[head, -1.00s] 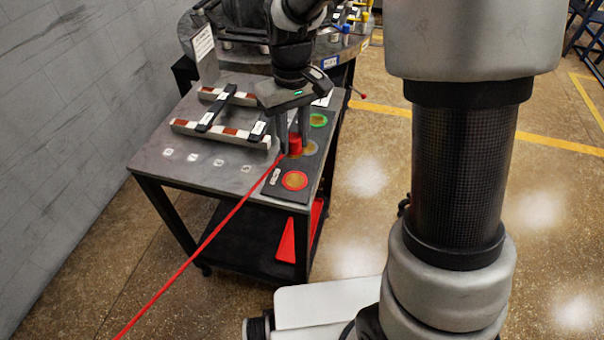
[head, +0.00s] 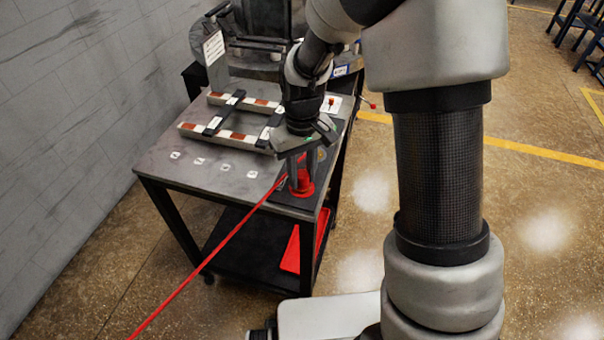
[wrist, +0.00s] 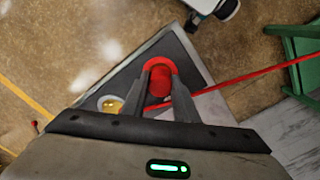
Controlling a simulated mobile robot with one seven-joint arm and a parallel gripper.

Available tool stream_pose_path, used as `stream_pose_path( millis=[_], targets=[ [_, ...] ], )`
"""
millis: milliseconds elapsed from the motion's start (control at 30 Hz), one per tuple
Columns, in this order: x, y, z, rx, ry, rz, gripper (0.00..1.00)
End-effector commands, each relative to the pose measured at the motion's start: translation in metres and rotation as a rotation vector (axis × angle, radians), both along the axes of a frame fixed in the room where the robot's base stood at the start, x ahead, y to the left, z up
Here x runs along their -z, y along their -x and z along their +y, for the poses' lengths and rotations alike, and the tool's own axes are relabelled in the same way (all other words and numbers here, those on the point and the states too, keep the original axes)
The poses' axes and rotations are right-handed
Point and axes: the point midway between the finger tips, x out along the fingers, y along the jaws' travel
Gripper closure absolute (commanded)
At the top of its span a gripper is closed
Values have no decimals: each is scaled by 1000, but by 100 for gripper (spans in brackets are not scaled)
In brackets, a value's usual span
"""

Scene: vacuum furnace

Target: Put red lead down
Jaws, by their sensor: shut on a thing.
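My gripper (head: 301,178) is shut on the red lead's cylindrical red end (wrist: 160,82), with one finger on each side of it. The red end is over the red-ringed round spot, whose ring (head: 306,193) shows around it in the head view and also in the wrist view (wrist: 152,64). I cannot tell whether the end touches the surface. The lead's red cable (head: 212,254) runs taut from the gripper down to the lower left. The fingers hide part of the end.
The grey table (head: 160,161) carries a frame of pale and brown bars (head: 194,132) left of my gripper. Another round spot (wrist: 111,103) lies beside the red one. A red wedge-shaped thing (head: 291,252) sits on the lower shelf. A grey wall stands at left.

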Motion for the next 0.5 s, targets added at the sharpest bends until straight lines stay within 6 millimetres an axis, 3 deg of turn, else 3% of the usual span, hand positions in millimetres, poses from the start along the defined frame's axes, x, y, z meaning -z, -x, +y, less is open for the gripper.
stream_pose_path(
  millis=[133,167,267,500],
  targets=[
    [4,0,0,0,0,0,100],
    [3,0,0,0,0,0,70],
    [3,0,0,0,0,0,55],
    [3,0,0,0,0,0,55]
  ],
)
